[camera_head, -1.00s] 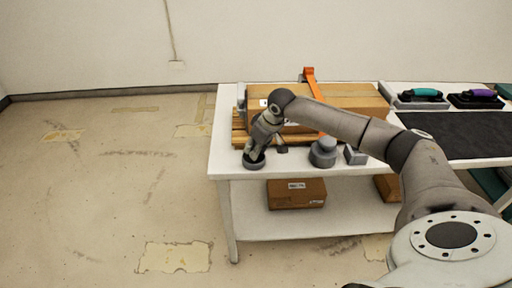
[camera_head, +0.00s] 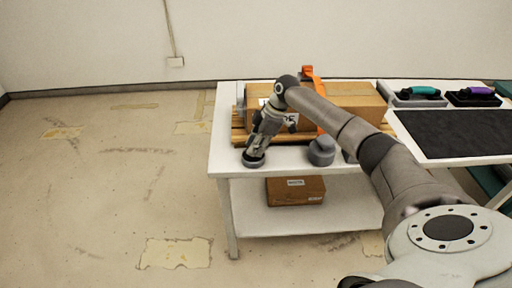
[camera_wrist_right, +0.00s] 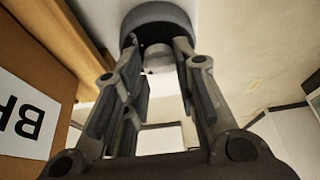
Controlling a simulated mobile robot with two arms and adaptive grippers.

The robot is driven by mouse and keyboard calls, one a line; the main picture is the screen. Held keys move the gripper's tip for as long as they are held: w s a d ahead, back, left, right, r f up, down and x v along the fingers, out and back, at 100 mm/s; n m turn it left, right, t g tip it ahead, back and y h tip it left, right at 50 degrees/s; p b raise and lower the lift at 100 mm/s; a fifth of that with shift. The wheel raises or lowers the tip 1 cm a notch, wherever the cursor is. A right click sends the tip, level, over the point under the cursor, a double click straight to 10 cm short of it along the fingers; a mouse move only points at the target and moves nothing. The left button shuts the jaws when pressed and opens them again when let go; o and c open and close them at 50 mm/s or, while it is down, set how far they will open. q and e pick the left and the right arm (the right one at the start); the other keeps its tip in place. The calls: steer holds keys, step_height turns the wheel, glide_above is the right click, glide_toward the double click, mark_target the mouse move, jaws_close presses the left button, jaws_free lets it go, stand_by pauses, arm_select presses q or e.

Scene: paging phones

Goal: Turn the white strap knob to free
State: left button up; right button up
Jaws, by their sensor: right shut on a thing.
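The white strap knob (camera_wrist_right: 158,58) shows as a pale stub under a round dark grey disc (camera_wrist_right: 157,20) in the right wrist view. The disc (camera_head: 254,160) stands at the front left of the white table in the head view. My right gripper (camera_head: 257,150) reaches down to it, tilted. In the wrist view its fingertips (camera_wrist_right: 157,50) are on either side of the knob, shut on it. The fingers hide part of the knob. An orange strap (camera_head: 308,73) crosses a cardboard box (camera_head: 345,96). My left gripper is not in view.
A grey round-topped object (camera_head: 321,151) stands right of the disc, close under my arm. The box rests on wooden slats (camera_head: 240,133). Two handled tools, teal (camera_head: 420,94) and purple (camera_head: 474,94), lie at the right behind a black mat (camera_head: 455,130). Floor left of the table is clear.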

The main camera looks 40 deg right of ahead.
steer(key=n+b, duration=0.1)
steer(key=n+g+b, duration=0.1)
steer(key=n, duration=0.1)
steer(key=n+b, duration=0.1)
steer(key=shift+w+f+g+y, duration=0.1)
steer(key=shift+w+g+y, duration=0.2)
steer(key=shift+y, duration=0.1)
steer(key=shift+w+n+g+b, duration=0.1)
steer(key=shift+n+g+b, duration=0.7)
steer(key=shift+n+b, duration=1.2)
steer(key=shift+n+p, duration=0.3)
steer(key=o, duration=1)
steer(key=shift+d+r, duration=0.1)
steer(key=shift+r, duration=0.1)
steer(key=v, duration=0.7)
steer(key=shift+r, duration=0.2)
